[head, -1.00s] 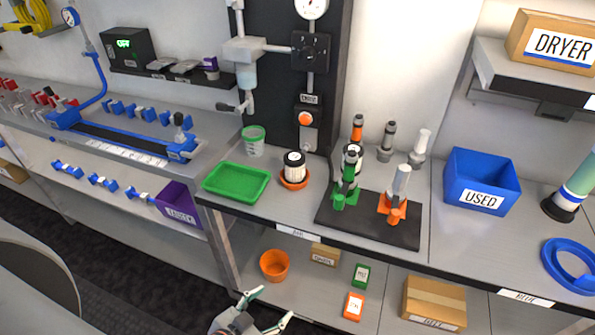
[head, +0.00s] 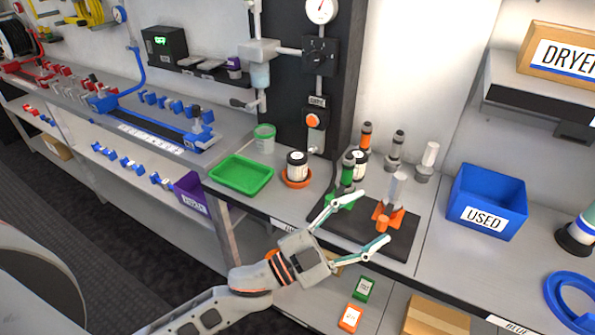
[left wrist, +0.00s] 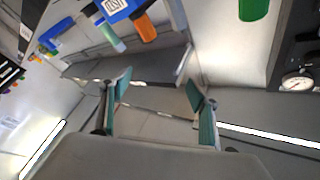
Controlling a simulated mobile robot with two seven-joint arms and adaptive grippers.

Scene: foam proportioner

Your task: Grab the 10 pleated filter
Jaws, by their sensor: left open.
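No readable "10" marks a pleated filter, so I cannot tell which item it is. A white cylinder (head: 398,188) stands upright in an orange holder (head: 388,214) on a black mat (head: 375,239). A green holder (head: 343,197) with a dark-topped green piece stands left of it. Black-capped white jars stand nearby, one (head: 297,170) in an orange dish and one (head: 360,160) partly hidden behind the green piece. My left gripper (head: 375,218) is open and empty, its fingers reaching across the mat's front in the picture. Its open fingers also show in the left wrist view (left wrist: 160,85). My right gripper is not in view.
Cylinders on grey bases (head: 395,151) stand behind the mat. A blue USED bin (head: 486,203) is at the right, a green tray (head: 241,174) at the left. A shelf below holds an orange box (head: 350,318), a green box (head: 364,288) and a carton (head: 435,316).

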